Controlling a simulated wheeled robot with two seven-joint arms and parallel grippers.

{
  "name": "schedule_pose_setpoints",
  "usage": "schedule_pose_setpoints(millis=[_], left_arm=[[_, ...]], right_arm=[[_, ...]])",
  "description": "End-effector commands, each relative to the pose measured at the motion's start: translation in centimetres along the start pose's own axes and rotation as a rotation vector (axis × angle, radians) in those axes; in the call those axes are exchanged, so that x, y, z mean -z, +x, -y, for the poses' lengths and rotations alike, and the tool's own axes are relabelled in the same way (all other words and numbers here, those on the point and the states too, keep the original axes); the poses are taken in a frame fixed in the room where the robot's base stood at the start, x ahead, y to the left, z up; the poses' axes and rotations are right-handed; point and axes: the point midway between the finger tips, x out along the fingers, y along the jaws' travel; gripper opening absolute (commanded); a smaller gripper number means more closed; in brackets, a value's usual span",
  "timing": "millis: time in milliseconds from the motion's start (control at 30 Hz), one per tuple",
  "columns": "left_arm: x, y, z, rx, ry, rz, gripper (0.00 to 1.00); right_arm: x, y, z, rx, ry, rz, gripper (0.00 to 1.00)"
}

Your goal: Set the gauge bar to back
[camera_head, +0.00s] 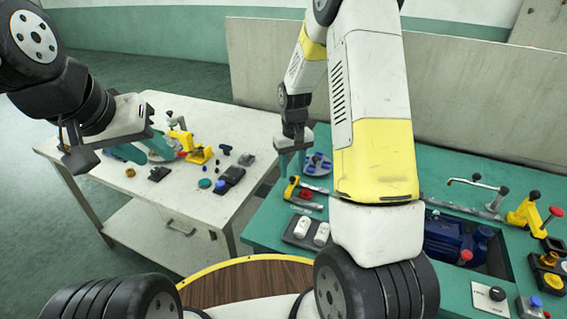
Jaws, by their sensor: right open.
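I cannot tell for sure which part is the gauge bar. A flat metal bar (318,189) with a yellow end piece (291,187) and a red knob (306,194) lies on the green bench (264,228), and my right forearm hides its right side. My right gripper (291,161) points down, open, above and behind the yellow end piece. My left gripper (112,150) is over the white table at the left; its fingertips are partly hidden.
The white table (235,125) holds a yellow clamp (192,148), blue caps and small dark parts. A dark tray (302,233) with white cylinders sits near the bench's front. A blue pump (452,239) sits in a recess. A grey panel (480,100) stands behind the bench.

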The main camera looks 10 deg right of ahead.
Motion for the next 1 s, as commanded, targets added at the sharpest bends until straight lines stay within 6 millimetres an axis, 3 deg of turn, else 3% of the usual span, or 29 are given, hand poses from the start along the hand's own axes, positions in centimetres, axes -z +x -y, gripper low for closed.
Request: schedule_pose_setpoints(millis=[200, 567, 800, 1000], left_arm=[[0.0, 0.0, 0.0, 0.0, 0.0, 0.0, 0.36], [0.0, 0.0, 0.0, 0.0, 0.0, 0.0, 0.36], [0.0, 0.0, 0.0, 0.0, 0.0, 0.0, 0.36], [0.0, 0.0, 0.0, 0.0, 0.0, 0.0, 0.36]], right_arm=[[0.0, 2.9, 0.0, 0.0, 0.0, 0.002, 0.43], [0.0, 3.6, 0.0, 0.0, 0.001, -0.002, 0.43], [0.0, 3.6, 0.0, 0.0, 0.001, -0.002, 0.0], [0.0, 3.6, 0.0, 0.0, 0.001, -0.002, 0.0]])
